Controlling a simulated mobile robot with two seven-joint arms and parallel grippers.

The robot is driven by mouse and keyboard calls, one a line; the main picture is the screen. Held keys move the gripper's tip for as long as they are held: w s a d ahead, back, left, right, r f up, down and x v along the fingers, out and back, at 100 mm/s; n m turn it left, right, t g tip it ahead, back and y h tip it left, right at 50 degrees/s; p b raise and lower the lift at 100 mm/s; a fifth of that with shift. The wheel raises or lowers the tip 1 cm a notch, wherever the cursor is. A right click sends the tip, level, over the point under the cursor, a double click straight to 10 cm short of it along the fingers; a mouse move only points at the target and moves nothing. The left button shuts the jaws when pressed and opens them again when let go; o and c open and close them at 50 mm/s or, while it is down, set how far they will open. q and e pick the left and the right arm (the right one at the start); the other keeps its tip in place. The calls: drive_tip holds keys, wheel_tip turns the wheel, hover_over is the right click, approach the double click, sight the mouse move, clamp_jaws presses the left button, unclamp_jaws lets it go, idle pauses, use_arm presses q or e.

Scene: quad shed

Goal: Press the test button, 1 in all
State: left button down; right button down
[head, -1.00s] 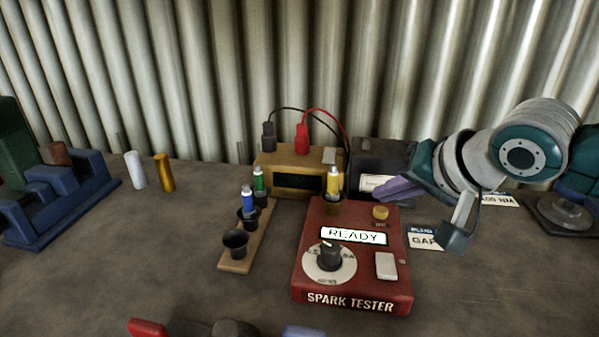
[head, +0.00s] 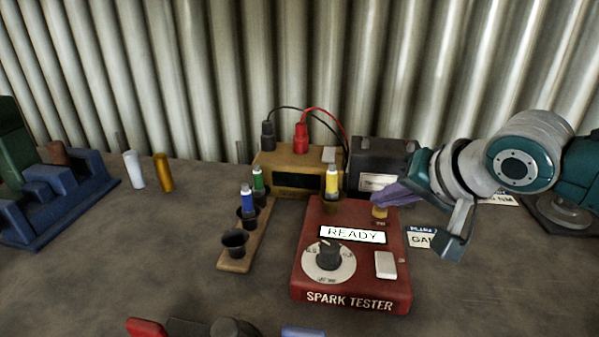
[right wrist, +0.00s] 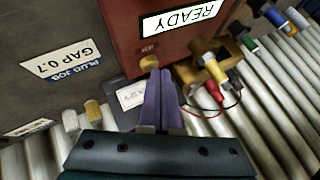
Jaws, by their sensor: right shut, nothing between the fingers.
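The red spark tester (head: 314,276) sits on the bench, and its display (head: 352,235) reads READY. Its small round yellow button (head: 379,212) is on the right of the top face; in the right wrist view the button (right wrist: 149,62) has a small label beside it. My right gripper (head: 384,201) is shut and empty, its purple fingertips right at the button's far side, partly covering it. In the right wrist view the shut fingertips (right wrist: 155,76) also point at the button. I cannot tell whether they touch it. My left gripper is not in view.
The tester also carries a black dial (head: 328,256), a white switch (head: 385,264) and a yellow-banded plug (head: 332,181). A wooden plug rack (head: 237,262) stands left. A brass box (head: 268,162) with leads and a dark box (head: 372,157) stand behind. The front right bench is clear.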

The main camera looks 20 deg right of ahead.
drive_tip(key=shift+f, duration=0.3)
idle(0.4)
drive_tip(key=shift+r, duration=0.1)
drive_tip(key=shift+r+p, duration=0.85)
drive_tip(key=shift+p, duration=0.25)
wheel_tip(320, 180, up, 5)
drive_tip(key=p, duration=0.5)
drive_tip(key=shift+p, duration=0.35)
